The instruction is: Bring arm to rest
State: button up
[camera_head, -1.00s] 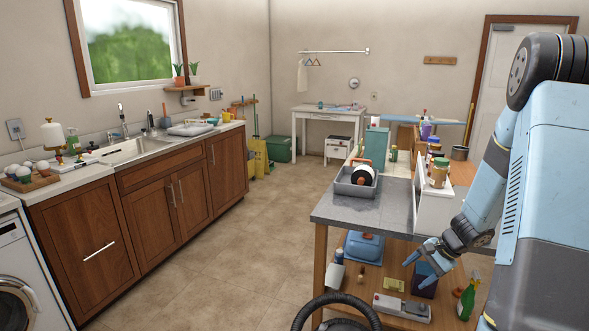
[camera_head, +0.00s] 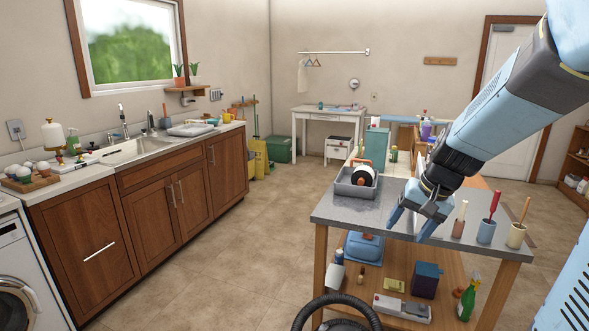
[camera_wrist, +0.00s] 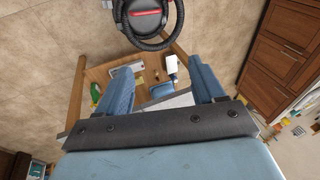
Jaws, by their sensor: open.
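My gripper (camera_head: 420,222) is open and empty in the head view. It hangs tilted downward over the front part of the grey-topped workbench (camera_head: 335,208), right of the grey tray. In the wrist view its two blue fingers (camera_wrist: 160,92) stand wide apart, with the bench's lower wooden shelf seen between and beyond them. My arm comes in from the upper right and hides part of the bench's far side.
A grey tray (camera_head: 345,188) with a black and white roll stands on the bench. A wooden-handled tool, a blue cup (camera_head: 487,232) and a cream cup (camera_head: 516,236) stand right of my gripper. The lower shelf holds a green spray bottle (camera_head: 467,299) and a dark blue box (camera_head: 426,280).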

jog(key=s+a+r+n+t+h, duration=0.1)
jog(key=s+r+n, duration=0.1)
jog(key=s+r, duration=0.2)
jog(key=s+a+r+n+t+h, duration=0.1)
jog(key=s+r, duration=0.4)
jog(key=s, duration=0.6)
jog(key=shift+n+t+h, duration=0.3)
jog(key=shift+n, duration=0.3)
jog(key=shift+r, duration=0.1)
dwell(2.1)
